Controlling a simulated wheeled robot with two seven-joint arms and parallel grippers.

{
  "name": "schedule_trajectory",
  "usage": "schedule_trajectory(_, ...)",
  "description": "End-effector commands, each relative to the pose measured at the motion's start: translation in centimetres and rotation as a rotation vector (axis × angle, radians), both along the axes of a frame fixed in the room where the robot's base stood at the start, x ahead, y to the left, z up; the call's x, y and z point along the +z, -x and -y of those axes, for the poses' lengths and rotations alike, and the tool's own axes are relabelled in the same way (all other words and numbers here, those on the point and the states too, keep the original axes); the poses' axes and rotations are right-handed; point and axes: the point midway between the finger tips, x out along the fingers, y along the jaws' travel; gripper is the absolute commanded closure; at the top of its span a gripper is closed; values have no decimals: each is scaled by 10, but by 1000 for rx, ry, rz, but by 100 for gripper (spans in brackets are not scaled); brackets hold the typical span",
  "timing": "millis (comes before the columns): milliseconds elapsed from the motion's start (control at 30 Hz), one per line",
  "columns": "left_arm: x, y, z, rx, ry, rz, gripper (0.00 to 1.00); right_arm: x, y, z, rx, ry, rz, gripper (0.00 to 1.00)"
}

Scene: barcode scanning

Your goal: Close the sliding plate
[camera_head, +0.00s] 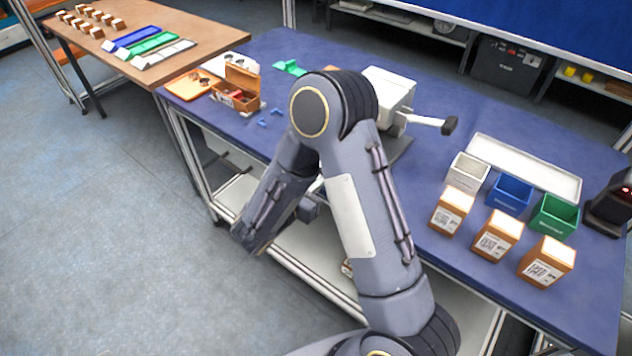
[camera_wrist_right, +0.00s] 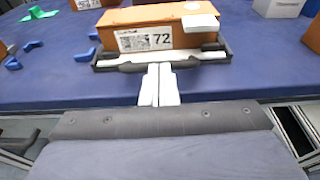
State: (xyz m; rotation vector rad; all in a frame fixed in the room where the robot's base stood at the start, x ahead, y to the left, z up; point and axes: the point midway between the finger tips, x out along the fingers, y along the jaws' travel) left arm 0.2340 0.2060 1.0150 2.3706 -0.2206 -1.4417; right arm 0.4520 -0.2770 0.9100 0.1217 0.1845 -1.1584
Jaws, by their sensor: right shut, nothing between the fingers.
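In the right wrist view my right gripper (camera_wrist_right: 159,70) is shut and empty. Its two pale fingers lie together and point at the front edge of a low tray with a black rim (camera_wrist_right: 107,62) and a pale plate (camera_wrist_right: 205,57). The fingertips appear to meet this edge; I cannot tell whether they touch. An orange-brown box (camera_wrist_right: 158,17) with a barcode label reading 72 sits on the tray. My left gripper is in neither view.
A white machine (camera_head: 390,92) with a dark-tipped lever stands behind my arm on the blue table (camera_head: 290,48). An open brown box (camera_head: 241,78) and small blue pieces (camera_head: 270,116) lie left. Boxes, coloured bins and a white tray (camera_head: 535,170) occupy the right.

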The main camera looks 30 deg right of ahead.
Motion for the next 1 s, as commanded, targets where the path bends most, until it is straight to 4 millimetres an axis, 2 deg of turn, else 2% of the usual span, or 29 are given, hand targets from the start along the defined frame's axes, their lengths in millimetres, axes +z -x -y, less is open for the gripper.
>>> schedule_trajectory(133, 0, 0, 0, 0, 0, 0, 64, 0, -1, 1, -1, 0, 1, 100)
schedule_trajectory(233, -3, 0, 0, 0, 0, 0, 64, -1, -5, 12, -4, 0, 3, 100)
schedule_trajectory(500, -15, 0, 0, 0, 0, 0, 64, -2, -33, 81, -6, -1, 5, 100)
schedule_trajectory(633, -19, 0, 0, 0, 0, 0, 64, -2, -43, 106, -6, -1, 3, 100)
schedule_trajectory(800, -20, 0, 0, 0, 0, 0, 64, 0, -49, 118, -1, 0, 0, 100)
schedule_trajectory(1000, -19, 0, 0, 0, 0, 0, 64, 2, -50, 120, -2, 3, 3, 100)
